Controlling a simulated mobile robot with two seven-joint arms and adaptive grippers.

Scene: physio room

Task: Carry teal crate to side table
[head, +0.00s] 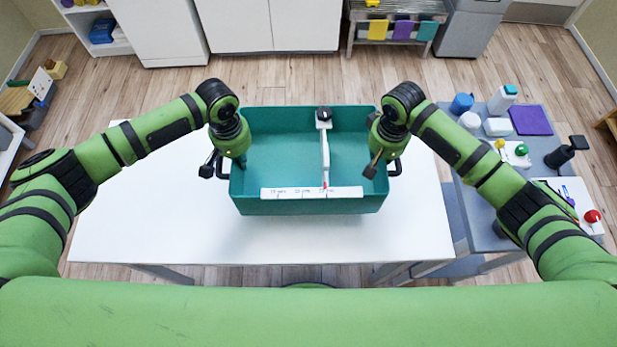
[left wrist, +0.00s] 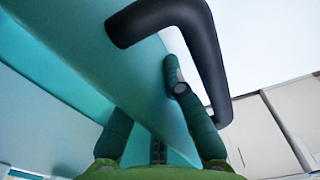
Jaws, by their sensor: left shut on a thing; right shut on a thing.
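The teal crate (head: 282,154) is at the middle of the white table in the head view; I cannot tell whether it rests on the table or hangs just above it. My left gripper (head: 226,165) is shut on its left wall, with one finger inside and one outside, beside the black handle (left wrist: 205,50) in the left wrist view. My right gripper (head: 383,167) is shut on the crate's right side; its exact hold is partly hidden. The crate looks level. The grey side table (head: 541,148) stands at the right, partly behind my right arm.
The white table (head: 160,225) is bare around the crate. A white bar with print (head: 310,192) and a white strip (head: 325,150) show at the crate. The side table bears a purple mat (head: 530,120), a blue cup (head: 461,103), bottles and other items. White cabinets (head: 270,25) stand behind.

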